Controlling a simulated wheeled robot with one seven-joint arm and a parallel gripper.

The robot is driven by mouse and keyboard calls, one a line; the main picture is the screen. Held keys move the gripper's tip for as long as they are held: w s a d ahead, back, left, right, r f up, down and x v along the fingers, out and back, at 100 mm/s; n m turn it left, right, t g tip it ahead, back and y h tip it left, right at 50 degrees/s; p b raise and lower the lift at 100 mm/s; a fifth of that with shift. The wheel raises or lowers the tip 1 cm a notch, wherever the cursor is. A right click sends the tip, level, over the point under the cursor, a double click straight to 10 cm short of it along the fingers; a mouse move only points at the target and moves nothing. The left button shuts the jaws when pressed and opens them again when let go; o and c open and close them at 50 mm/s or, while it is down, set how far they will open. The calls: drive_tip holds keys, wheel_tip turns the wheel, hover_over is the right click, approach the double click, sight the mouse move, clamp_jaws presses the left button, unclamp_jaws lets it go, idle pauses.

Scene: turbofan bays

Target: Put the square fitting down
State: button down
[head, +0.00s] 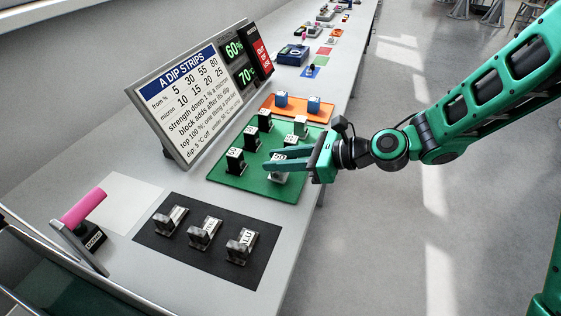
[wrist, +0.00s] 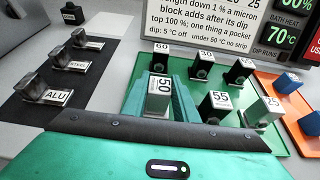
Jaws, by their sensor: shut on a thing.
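My gripper (head: 272,161) reaches in from the right over the green mat (head: 222,181). It is shut on a square, silvery block marked 50 (wrist: 159,86), which stands upright between the two green fingers in the wrist view. In the head view the same block (head: 278,177) shows below the fingers, low over the mat. Whether its bottom touches the mat is hidden. Other labelled blocks stand on the mat: one marked 60 (wrist: 176,54), one marked 30 (wrist: 203,58), one marked 55 (wrist: 216,105) beside my right finger, and a silvery one marked 25 (wrist: 262,112).
A black mat (head: 180,238) with three metal pieces lies at the front. A pink-handled tool (head: 83,208) stands at the left. An orange tray (head: 298,116) with blue blocks lies behind the green mat. A sign board (head: 190,100) stands along the left of the mat.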

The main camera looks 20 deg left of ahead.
drive_tip(key=shift+f, duration=0.5)
drive_tip(key=shift+f, duration=0.1)
drive_tip(key=c, duration=1.4)
unclamp_jaws()
drive_tip(key=v, duration=1.2)
